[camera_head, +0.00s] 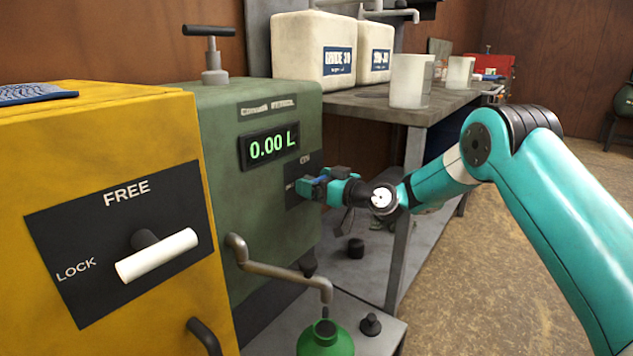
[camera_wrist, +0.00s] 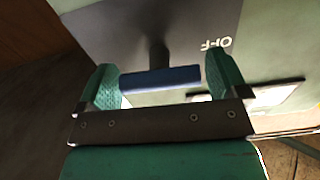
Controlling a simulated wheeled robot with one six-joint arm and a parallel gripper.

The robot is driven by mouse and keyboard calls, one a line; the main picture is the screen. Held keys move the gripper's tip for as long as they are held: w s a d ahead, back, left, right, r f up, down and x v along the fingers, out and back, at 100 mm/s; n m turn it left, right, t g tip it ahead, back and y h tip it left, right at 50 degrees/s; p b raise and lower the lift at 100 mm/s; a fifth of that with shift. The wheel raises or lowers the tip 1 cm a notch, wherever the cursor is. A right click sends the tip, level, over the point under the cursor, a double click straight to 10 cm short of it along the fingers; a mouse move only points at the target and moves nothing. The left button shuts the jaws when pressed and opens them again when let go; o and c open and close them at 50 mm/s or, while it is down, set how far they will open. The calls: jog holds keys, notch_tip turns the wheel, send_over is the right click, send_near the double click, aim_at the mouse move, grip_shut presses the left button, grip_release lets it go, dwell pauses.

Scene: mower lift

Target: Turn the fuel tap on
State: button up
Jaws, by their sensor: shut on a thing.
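The fuel tap has a blue bar handle (camera_wrist: 160,80) on a dark stem, set on a dark plate (camera_head: 294,192) on the front of the green dispenser (camera_head: 222,150). In the wrist view, the word OFF shows upside down to the right of the handle. My gripper (camera_head: 312,184) is at the plate, shut on the blue handle; its green fingers stand at the two ends of the bar in the wrist view. In the head view my gripper hides most of the handle. The display (camera_head: 270,147) reads 0.00 L.
A yellow cabinet (camera_head: 110,130) with a white FREE/LOCK lever (camera_head: 157,256) stands at the left. A bent spout (camera_head: 280,270) sticks out below the display, over a green can (camera_head: 326,342). A bench (camera_head: 400,105) with white jugs and cups is behind my gripper. Open floor lies right.

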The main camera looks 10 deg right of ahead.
jog(key=m+p, duration=0.1)
jog(key=m, duration=0.2)
jog(key=shift+r+m+p, duration=0.1)
jog(key=shift+m+p, duration=0.25)
jog(key=shift+m, duration=0.05)
jog(key=m+p, duration=0.2)
jog(key=m, duration=0.2)
jog(key=shift+w+d+m, duration=0.1)
jog(key=shift+m, duration=0.2)
jog(key=m+p, duration=0.3)
jog(key=m, duration=0.1)
jog(key=shift+f+m+p, duration=0.2)
jog(key=shift+m+p, duration=0.8)
jog(key=shift+m, duration=1.5)
jog(key=o, duration=0.6)
jog(key=b+v, duration=0.7)
jog(key=v, duration=1)
jog(key=shift+d, duration=0.25)
